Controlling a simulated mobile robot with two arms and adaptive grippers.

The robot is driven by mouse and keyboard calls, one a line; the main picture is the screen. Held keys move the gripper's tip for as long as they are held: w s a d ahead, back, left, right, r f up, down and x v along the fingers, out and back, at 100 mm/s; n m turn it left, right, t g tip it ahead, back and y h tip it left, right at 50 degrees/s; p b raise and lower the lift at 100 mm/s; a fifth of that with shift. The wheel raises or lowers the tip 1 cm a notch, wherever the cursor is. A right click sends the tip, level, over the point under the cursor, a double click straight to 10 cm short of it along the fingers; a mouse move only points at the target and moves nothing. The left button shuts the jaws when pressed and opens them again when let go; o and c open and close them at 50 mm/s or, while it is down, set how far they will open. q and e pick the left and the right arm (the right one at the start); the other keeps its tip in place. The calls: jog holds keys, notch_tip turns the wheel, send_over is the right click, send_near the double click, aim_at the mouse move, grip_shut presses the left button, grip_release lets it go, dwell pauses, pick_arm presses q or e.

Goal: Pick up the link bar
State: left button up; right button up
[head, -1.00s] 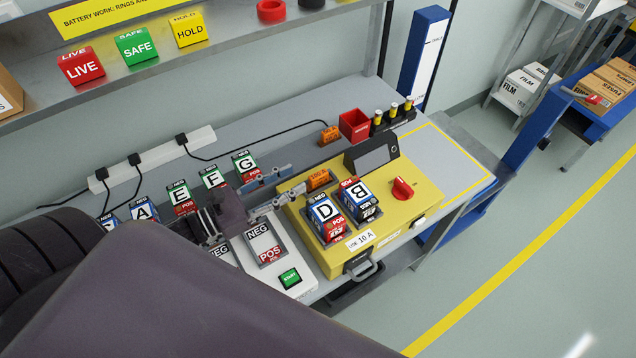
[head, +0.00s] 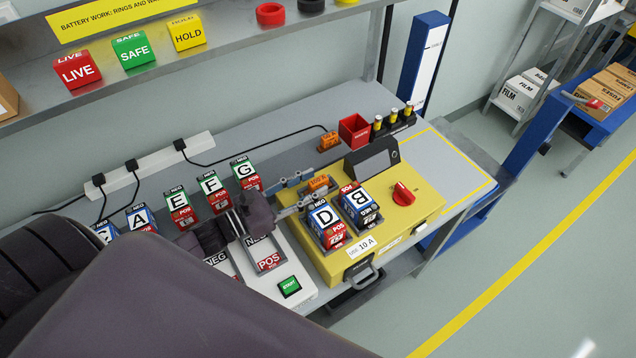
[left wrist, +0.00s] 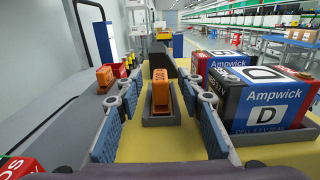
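An orange upright piece (head: 318,183), which I take for the link bar, stands in a dark holder on the yellow box (head: 415,212). In the left wrist view the orange piece (left wrist: 160,92) is centred between my fingers, a little ahead, with gaps on both sides. My left gripper (head: 302,190) is open, its two grey fingers reaching in from the left at the box's back left corner. Its blue finger pads also show in the left wrist view (left wrist: 159,125). I cannot tell how far the fingertips overlap the piece. My right gripper is not in view.
Batteries D (head: 326,222) and B (head: 360,205) stand on the yellow box close to the right finger. Battery G (head: 246,174) stands left of the gripper. Another orange piece (head: 329,140) and a red bin (head: 354,129) are behind. Bare bench lies right of the box.

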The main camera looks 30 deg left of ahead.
pick_arm(q)
jog(key=shift+x, duration=1)
jog(key=shift+c, duration=0.7)
grip_shut()
